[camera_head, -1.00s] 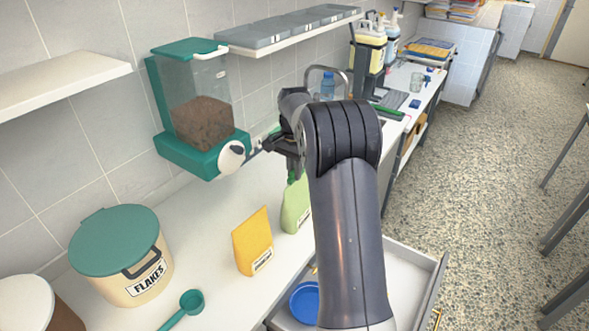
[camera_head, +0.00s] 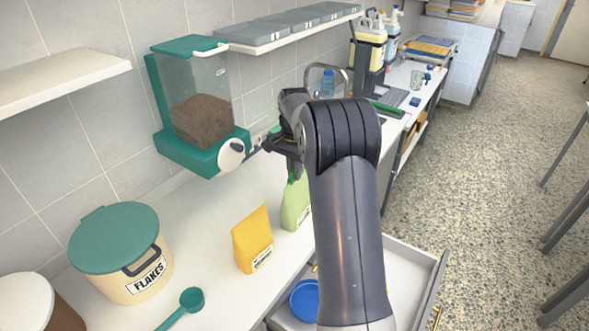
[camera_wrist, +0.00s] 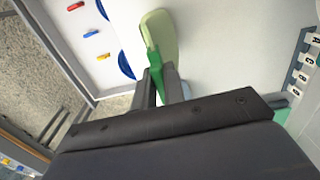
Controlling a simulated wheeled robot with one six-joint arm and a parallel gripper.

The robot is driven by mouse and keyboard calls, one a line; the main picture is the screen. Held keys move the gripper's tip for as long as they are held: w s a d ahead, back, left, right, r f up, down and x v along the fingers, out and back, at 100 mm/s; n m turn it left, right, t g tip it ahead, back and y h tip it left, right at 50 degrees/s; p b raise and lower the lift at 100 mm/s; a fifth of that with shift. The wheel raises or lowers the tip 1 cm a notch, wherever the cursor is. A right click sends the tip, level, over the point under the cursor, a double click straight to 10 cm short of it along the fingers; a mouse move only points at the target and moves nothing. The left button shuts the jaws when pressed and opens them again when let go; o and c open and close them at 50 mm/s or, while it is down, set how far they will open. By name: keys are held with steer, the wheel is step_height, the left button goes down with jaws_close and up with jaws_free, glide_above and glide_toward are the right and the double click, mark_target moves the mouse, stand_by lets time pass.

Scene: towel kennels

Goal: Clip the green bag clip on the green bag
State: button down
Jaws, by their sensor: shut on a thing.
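The green bag (camera_head: 294,208) is pale green and stands upright on the counter, partly hidden behind my arm in the head view. In the wrist view the bag (camera_wrist: 162,28) is seen from above. The green bag clip (camera_wrist: 154,62) is between my fingers and lies along the bag's top edge there. A bit of the clip (camera_head: 291,177) shows at the bag's top in the head view. My gripper (camera_wrist: 161,75) is shut on the clip, directly above the bag. I cannot tell whether the clip's jaws grip the bag's edge.
A yellow bag (camera_head: 252,240) stands to the left of the green one. An open drawer (camera_head: 405,272) below the counter holds a blue bowl (camera_head: 305,300). A flakes tub (camera_head: 122,255) and teal scoop (camera_head: 188,303) are at left.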

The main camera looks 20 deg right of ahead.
steer(key=shift+f, duration=0.45)
stand_by(1.5)
steer(key=c, duration=0.9)
jaws_free()
steer(key=shift+r+p, duration=0.95)
steer(key=shift+r, duration=1.6)
